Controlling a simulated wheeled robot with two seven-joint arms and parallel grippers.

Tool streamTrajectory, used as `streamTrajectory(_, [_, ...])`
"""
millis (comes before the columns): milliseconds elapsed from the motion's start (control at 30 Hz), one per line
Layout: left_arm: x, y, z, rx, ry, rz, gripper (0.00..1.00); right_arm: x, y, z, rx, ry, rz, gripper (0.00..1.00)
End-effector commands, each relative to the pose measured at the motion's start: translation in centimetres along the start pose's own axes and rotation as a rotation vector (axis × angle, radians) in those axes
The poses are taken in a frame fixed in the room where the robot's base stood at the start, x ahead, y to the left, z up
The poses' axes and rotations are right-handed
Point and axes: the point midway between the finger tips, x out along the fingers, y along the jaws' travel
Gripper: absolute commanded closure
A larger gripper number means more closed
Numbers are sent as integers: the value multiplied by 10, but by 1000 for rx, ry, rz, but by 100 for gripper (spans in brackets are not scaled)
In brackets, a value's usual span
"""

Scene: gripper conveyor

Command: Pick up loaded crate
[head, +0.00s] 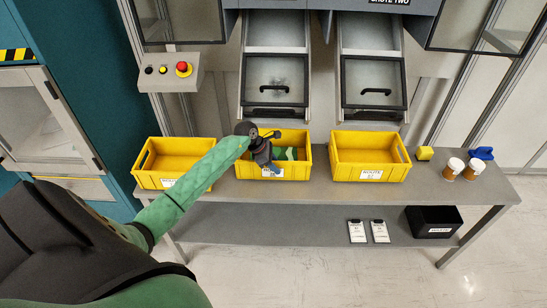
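Three yellow crates stand in a row on the grey table. The middle crate (300,172) holds something green (284,154), partly hidden by my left gripper. The left crate (160,184) and the right crate (345,174) look empty. My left arm reaches across from the lower left, passing in front of the left crate's right end. My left gripper (268,166) is over the left part of the middle crate, by its front side. The fingers are too small and dark to tell whether they are open or touch anything. My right gripper is out of view.
The grey table (440,190) has a yellow block (425,153), two white-topped brown cups (453,168) and a blue object (482,153) at right. Two chutes (373,80) end behind the crates. A black box (432,221) and two labelled cards sit on the lower shelf.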

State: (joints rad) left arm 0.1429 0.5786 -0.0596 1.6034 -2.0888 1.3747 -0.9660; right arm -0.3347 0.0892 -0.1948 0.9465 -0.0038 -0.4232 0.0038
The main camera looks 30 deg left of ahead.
Motion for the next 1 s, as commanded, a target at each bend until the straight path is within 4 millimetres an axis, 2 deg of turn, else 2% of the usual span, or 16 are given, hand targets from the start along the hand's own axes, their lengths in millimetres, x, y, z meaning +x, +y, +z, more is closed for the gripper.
streamTrajectory(200, [0, 0, 0, 0, 0, 1, 69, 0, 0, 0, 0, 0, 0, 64])
streamTrajectory(367, [0, 0, 0, 0, 0, 1, 100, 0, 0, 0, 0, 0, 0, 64])
streamTrajectory(1000, [0, 0, 0, 1, 0, 1, 100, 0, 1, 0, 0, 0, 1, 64])
